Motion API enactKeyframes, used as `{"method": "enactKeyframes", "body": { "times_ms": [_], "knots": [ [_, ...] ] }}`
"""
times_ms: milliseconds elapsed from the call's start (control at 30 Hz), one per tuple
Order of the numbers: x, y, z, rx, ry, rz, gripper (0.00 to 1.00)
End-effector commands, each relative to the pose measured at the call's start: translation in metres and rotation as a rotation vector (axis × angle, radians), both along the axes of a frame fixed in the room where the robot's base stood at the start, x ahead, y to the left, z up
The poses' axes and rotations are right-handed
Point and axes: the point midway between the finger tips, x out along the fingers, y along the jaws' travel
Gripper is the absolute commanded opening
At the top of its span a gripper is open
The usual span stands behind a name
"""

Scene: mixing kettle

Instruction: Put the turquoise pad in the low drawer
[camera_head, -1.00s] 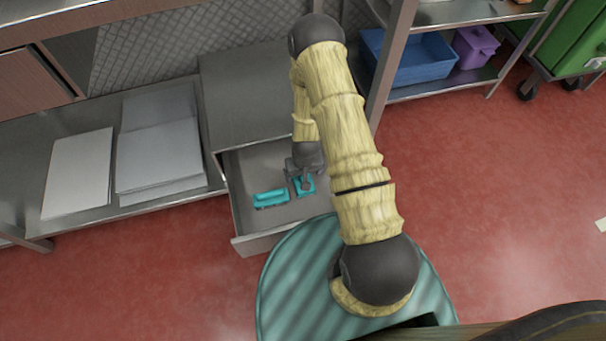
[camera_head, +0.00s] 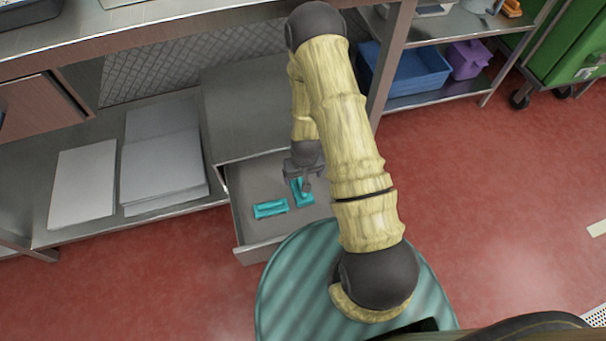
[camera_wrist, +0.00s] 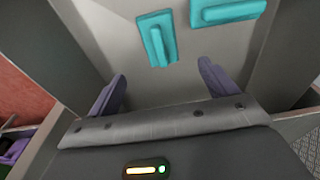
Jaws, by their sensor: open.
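Two turquoise pads with raised handles lie inside the open low drawer (camera_head: 246,229). One pad (camera_head: 301,192) is just below my gripper (camera_head: 304,180); it also shows in the wrist view (camera_wrist: 157,38). The other pad (camera_head: 270,209) lies to its left in the head view and at the top right in the wrist view (camera_wrist: 228,12). My gripper's purple fingers (camera_wrist: 163,84) are spread wide in the wrist view, with nothing between them. The nearer pad lies beyond the fingertips, apart from them, on the drawer floor.
The drawer's cabinet (camera_head: 250,110) stands behind it. White boards (camera_head: 160,165) lie on the low metal shelf to the left. A blue bin (camera_head: 415,72) and a purple container (camera_head: 468,58) sit on the right rack. Red floor is clear to the right.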

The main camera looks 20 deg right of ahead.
Motion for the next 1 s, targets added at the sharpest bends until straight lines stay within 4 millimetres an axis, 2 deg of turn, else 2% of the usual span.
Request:
{"method": "enactKeyframes", "body": {
  "times_ms": [167,267,333,500,667,867,1000],
  "knots": [
    [0.001,0.0,0.004,0.001,-0.002,0.0,0.85],
    [0.004,0.0,0.017,0.003,-0.01,0.0,0.85],
    [0.007,0.0,0.033,0.005,-0.016,0.002,0.85],
    [0.01,0.001,0.092,0.013,-0.037,0.007,0.85],
    [0.003,0.001,0.149,0.017,-0.055,0.009,0.85],
    [-0.018,-0.001,0.213,0.017,-0.075,0.01,0.85],
    [-0.04,-0.002,0.253,0.013,-0.089,0.009,0.85]
  ]
}}
